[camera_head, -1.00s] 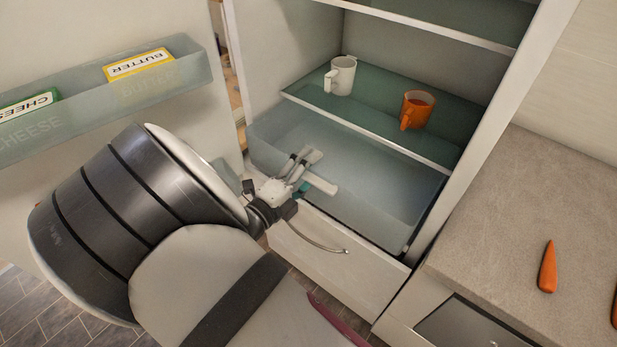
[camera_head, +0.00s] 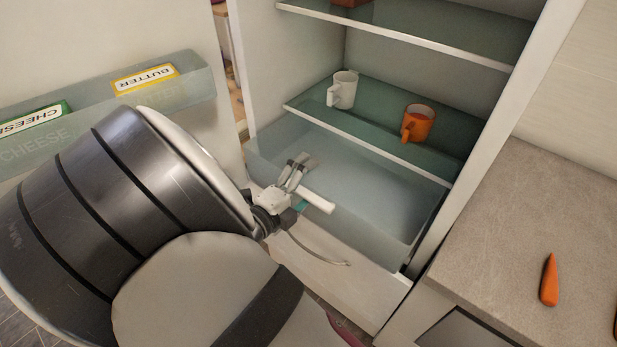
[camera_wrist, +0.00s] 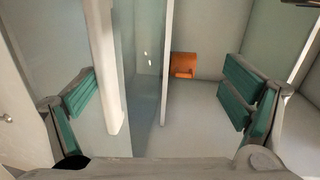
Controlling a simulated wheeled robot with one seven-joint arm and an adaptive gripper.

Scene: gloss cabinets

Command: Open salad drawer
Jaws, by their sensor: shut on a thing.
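The salad drawer (camera_head: 405,215) is a translucent bin at the bottom of the open fridge, under the lowest glass shelf. It looks empty. Its white handle bar (camera_head: 318,201) is on the front wall and also shows upright in the wrist view (camera_wrist: 103,60). My gripper (camera_head: 298,168) is at the left part of the drawer's front, with its fingertips over the front wall. In the wrist view, the teal-padded fingers (camera_wrist: 160,92) stand well apart on either side of the handle. The gripper is shut on the handle; the exact contact is hard to see.
A white mug (camera_head: 344,90) and an orange mug (camera_head: 419,123) stand on the shelf above. The open fridge door with its butter and cheese bin (camera_head: 190,90) is at left. A counter (camera_head: 500,240) with carrots (camera_head: 549,280) is at right.

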